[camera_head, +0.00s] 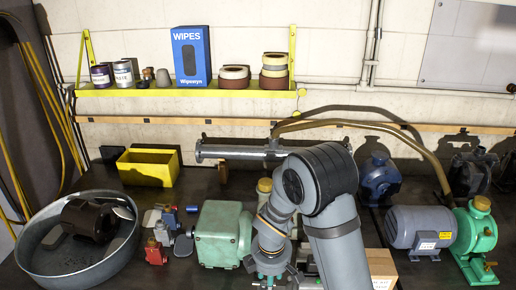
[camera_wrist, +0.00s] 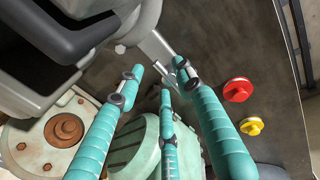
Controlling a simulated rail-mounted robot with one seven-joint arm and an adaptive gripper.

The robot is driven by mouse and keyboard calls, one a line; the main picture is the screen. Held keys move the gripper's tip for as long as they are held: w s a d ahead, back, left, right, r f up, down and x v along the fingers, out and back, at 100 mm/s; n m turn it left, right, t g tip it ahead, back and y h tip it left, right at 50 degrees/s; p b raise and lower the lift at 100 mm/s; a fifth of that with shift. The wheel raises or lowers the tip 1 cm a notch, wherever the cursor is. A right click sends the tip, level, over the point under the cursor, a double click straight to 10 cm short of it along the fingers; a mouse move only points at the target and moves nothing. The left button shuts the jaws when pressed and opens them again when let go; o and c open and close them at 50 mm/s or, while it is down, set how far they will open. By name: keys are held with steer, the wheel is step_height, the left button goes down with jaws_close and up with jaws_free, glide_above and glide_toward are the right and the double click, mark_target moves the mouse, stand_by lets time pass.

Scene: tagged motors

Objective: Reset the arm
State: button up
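My arm bends down in the middle of the head view, and my gripper (camera_head: 268,280) is at the bottom edge, just right of a green motor (camera_head: 216,232). The fingertips are cut off there. In the wrist view, my gripper (camera_wrist: 158,82) shows three teal fingers standing apart with nothing held between them. A pale green ribbed body (camera_wrist: 135,150) lies behind the fingers in that view; I cannot tell whether they touch it.
A metal tub (camera_head: 75,262) with a dark motor stands at left, near a yellow bin (camera_head: 148,168). A grey-blue tagged motor (camera_head: 420,228), a green pump (camera_head: 476,236) and a cardboard box (camera_head: 381,265) are at right. A yellow shelf (camera_head: 130,91) runs behind.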

steer(key=shift+w+a+f+m+b, duration=0.15)
steer(key=shift+f+m+b, duration=0.15)
steer(key=shift+f+b, duration=0.35)
steer(key=shift+f+m+b, duration=0.15)
steer(key=shift+m+b, duration=0.25)
steer(key=shift+m, duration=0.4)
steer(key=m, duration=0.3)
steer(key=s+m+h, duration=0.1)
steer(key=shift+a+r+b, duration=0.15)
steer(key=shift+r+b, duration=0.15)
steer(key=shift+b, duration=0.05)
steer(key=m, duration=0.2)
steer(key=m+g+p, duration=0.1)
steer(key=m, duration=0.1)
steer(key=m+p, duration=0.1)
steer(key=m, duration=0.1)
steer(key=shift+s+a+r+h, duration=0.2)
steer(key=shift+a+h, duration=0.1)
steer(key=shift+h, duration=0.1)
steer(key=m+p, duration=0.1)
steer(key=m, duration=0.2)
steer(key=shift+a+g+p, duration=0.15)
steer(key=shift+g+p, duration=0.25)
steer(key=shift+f+m, duration=0.15)
steer(key=shift+m, duration=0.55)
